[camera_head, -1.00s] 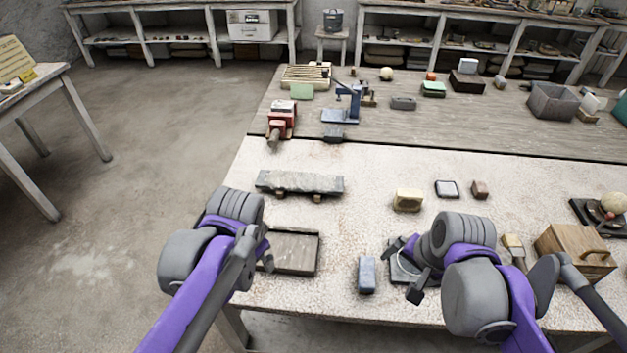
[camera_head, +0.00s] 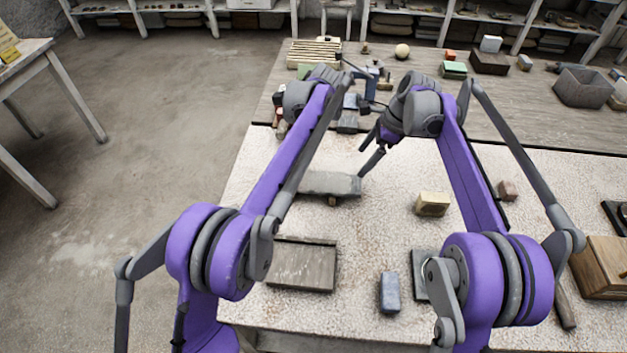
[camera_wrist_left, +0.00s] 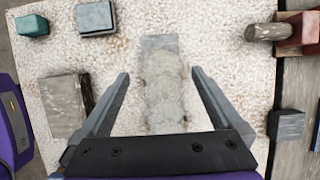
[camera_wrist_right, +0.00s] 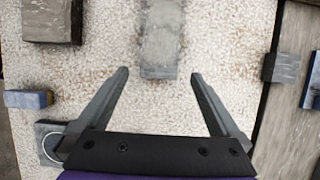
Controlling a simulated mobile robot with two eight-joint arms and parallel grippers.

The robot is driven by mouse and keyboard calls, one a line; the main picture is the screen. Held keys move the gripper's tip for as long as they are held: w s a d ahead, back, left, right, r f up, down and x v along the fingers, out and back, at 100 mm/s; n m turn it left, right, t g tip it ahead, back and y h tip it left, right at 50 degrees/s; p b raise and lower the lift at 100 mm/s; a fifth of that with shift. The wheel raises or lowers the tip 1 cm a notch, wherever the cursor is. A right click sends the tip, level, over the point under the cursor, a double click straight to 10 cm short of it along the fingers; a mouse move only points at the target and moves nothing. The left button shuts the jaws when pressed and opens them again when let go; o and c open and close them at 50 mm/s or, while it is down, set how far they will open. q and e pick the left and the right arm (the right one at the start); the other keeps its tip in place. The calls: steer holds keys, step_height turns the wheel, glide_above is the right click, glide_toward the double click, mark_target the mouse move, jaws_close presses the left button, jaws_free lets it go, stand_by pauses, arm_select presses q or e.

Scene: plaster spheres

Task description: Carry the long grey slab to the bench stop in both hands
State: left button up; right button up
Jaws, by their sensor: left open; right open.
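The long grey slab (camera_head: 330,183) lies on small wooden supports on the pale bench, partly covered by my left arm in the head view. My left gripper (camera_wrist_left: 161,75) is open and empty, its fingers apart on either side of the slab (camera_wrist_left: 162,90) in the left wrist view. My right gripper also shows in the head view (camera_head: 366,158), beside the slab's right end. I cannot tell which thing is the bench stop.
A flat wooden board (camera_head: 301,266) lies in front of the slab. A yellowish block (camera_head: 433,204) and a blue-grey block (camera_head: 389,292) stand to the right. A red vise (camera_wrist_left: 297,30) and a small grey block (camera_wrist_right: 281,67) are behind the slab.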

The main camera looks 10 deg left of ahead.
mark_target(343, 183)
arm_select(q)
steer(key=shift+f, duration=0.1)
arm_select(e)
steer(key=shift+f, duration=0.1)
arm_select(q)
steer(key=x, duration=1)
steer(key=shift+a+f, duration=0.15)
steer(key=shift+f, duration=0.15)
arm_select(e)
steer(key=x, duration=1)
steer(key=shift+a+f, duration=0.15)
steer(key=shift+f, duration=0.15)
arm_select(q)
jaws_close()
arm_select(e)
jaws_close()
